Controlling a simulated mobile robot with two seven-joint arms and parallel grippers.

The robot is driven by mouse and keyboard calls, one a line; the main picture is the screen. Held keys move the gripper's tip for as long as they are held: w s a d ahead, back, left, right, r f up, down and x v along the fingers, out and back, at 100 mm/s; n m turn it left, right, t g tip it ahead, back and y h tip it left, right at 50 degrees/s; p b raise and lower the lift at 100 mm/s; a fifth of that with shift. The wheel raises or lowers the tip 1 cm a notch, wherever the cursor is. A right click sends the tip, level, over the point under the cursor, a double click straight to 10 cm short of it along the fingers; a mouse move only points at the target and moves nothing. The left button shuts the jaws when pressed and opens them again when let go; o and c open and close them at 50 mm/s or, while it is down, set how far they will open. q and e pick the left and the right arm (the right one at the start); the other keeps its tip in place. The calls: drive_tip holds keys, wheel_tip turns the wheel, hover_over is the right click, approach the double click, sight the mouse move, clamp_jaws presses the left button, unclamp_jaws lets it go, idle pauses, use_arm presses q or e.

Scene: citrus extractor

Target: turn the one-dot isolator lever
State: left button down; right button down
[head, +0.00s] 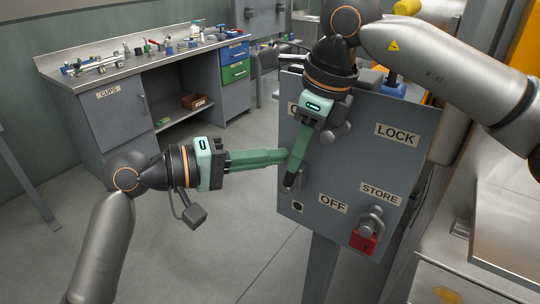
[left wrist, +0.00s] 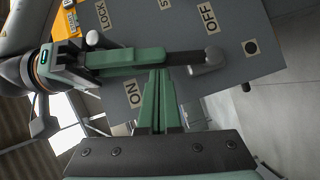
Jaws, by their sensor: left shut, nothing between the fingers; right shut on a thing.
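The grey isolator panel (head: 340,178) carries LOCK, OFF and STORE labels, a mostly hidden ON label and a one-dot plate (head: 297,206). My right gripper (head: 291,181) reaches down across its left side, shut on the lever; the fingers hide most of it. A grey rounded lever part (left wrist: 208,61) shows beside the dark fingertips in the left wrist view, near OFF. My left gripper (head: 286,156) is shut and empty, its tips close against the right fingers from the left. Whether they touch is unclear.
A red padlock (head: 363,243) hangs below STORE, and a grey knob (head: 336,131) sits beside my right gripper. A workbench (head: 150,60) with small parts stands back left. A metal surface (head: 505,225) is close at right. The floor left of the panel is clear.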

use_arm(q)
drive_tip(key=shift+s+d+f+m, duration=0.1)
drive_tip(key=shift+s+d+m, duration=0.2)
drive_tip(key=shift+s+d, duration=0.2)
use_arm(e)
drive_tip(key=shift+a+r, duration=0.1)
drive_tip(key=shift+a, duration=0.1)
drive_tip(key=c, duration=0.9)
unclamp_jaws()
drive_tip(key=shift+d, duration=0.1)
drive_tip(key=shift+o, duration=0.7)
use_arm(q)
drive_tip(key=shift+w+d, duration=0.1)
drive_tip(key=shift+d, duration=0.05)
use_arm(e)
drive_tip(key=shift+d, duration=0.1)
